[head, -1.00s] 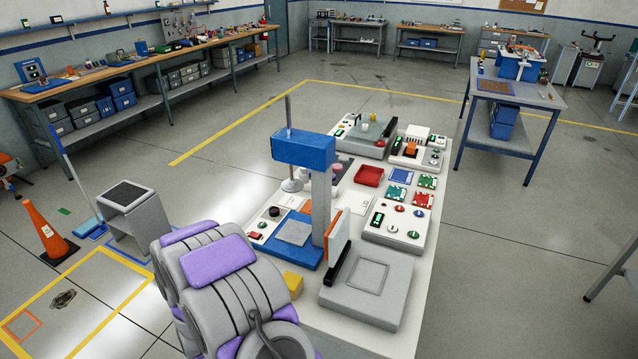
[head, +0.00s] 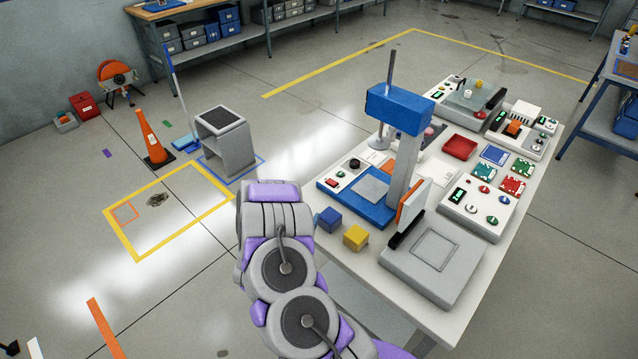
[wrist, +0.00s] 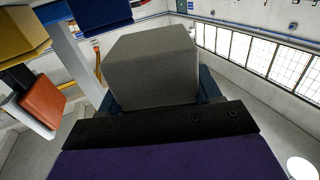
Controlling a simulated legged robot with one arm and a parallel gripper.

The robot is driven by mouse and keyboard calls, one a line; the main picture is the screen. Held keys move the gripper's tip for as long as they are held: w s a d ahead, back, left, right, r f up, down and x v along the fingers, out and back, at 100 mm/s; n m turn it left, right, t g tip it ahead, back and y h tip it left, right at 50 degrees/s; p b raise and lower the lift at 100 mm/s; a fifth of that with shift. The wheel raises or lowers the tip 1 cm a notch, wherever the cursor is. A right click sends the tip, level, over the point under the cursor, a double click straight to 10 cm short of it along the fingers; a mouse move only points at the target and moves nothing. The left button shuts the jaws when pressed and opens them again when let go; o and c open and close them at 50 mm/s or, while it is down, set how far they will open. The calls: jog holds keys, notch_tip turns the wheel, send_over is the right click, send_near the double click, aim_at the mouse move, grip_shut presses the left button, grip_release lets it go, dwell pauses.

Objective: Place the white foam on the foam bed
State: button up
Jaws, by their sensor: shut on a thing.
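A pale grey block, which I take for the white foam (wrist: 152,65), fills the middle of the wrist view. My gripper (wrist: 155,98) is shut on it, with blue finger parts at both its sides. In the head view my arm hides the gripper and the foam. A blue press-like stand (head: 400,108) stands on the white table, with a grey square pad (head: 370,187) on its blue base. A flat grey unit with a square outline (head: 435,250) lies in front of it. I cannot tell which of these is the foam bed.
An upright orange-and-white panel (head: 411,205) stands near the press. A grey stool (head: 226,143) and an orange cone (head: 152,138) stand on open floor left.

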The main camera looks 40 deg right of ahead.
jog(key=shift+w+d, duration=0.5)
jog(key=shift+w, duration=0.3)
jog(key=shift+w+f+b, duration=0.2)
jog(key=shift+f+b, duration=0.1)
jog(key=shift+b, duration=0.25)
jog(key=shift+w+d+b, duration=0.65)
jog(key=shift+w+b, duration=0.1)
jog(key=shift+b, duration=0.25)
jog(key=w+d+b, duration=0.1)
jog(key=w, duration=0.2)
jog(key=w+d, duration=0.2)
jog(key=w, duration=0.1)
jog(key=w+d+b, duration=0.1)
jog(key=w+d, duration=0.1)
jog(key=w, duration=0.1)
jog(key=shift+w+d+f+b, duration=0.1)
jog(key=shift+w+f+b, duration=0.15)
jog(key=shift+f+b, duration=0.85)
jog(key=shift+f, duration=0.95)
jog(key=shift+f, duration=0.1)
jog(key=o, duration=1.3)
jog(key=shift+o, duration=0.2)
